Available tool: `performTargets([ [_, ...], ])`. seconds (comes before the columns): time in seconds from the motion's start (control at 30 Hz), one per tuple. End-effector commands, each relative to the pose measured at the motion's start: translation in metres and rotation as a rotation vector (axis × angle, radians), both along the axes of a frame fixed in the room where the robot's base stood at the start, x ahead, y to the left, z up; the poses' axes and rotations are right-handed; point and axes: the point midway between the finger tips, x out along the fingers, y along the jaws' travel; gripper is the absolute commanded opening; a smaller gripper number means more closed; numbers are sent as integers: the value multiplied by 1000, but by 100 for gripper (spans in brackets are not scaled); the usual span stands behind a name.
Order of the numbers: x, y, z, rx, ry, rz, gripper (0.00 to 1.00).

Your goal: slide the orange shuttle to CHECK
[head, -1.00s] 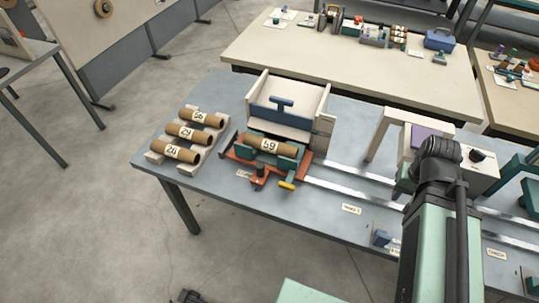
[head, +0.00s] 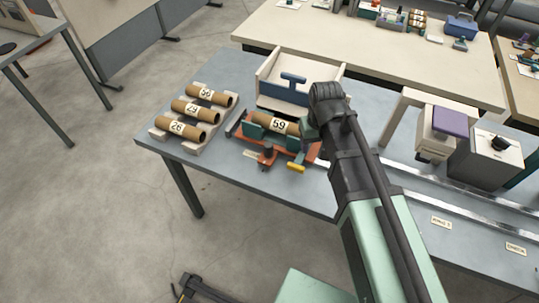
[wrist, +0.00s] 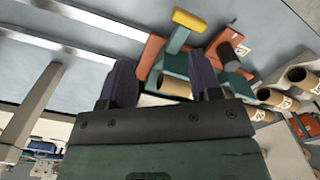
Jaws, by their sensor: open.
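The orange shuttle (head: 256,157) sits at the left end of the rails in the head view, carrying a brown tube labelled 59 (head: 280,127) in teal cradles. A yellow handle (head: 296,168) sticks out at its front right. The wrist view also shows the shuttle (wrist: 151,54) and the yellow handle (wrist: 188,20), beyond my fingers. In the head view my arm hides the fingers and part of the shuttle's right side. A label that appears to read CHECK (head: 516,248) lies at the front right.
Silver rails (head: 440,196) run right from the shuttle. A rack (head: 197,146) of labelled tubes stands at left, and a cream box with a blue T-shaped part (head: 291,80) stands behind the shuttle. A cream stand and a grey box (head: 490,155) are behind the rails.

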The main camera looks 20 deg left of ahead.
Motion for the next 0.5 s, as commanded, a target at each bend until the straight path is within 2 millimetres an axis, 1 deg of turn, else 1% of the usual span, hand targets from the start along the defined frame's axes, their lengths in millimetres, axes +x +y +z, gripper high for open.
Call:
performTargets([
  [0.03, 6, 58, -17, 0, 0, 100, 58],
  [0.1, 2, 116, -23, 0, 0, 217, 58],
  [0.17, 4, 149, -24, 0, 0, 286, 58],
  [0.2, 12, 158, -21, 0, 0, 309, 58],
  [0.23, 16, 159, -20, 0, 0, 322, 58],
  [0.37, 13, 155, -20, 1, 1, 356, 58],
  [0.47, 13, 154, -26, 1, 1, 354, 58],
  [0.5, 13, 154, -30, 1, 1, 354, 58],
])
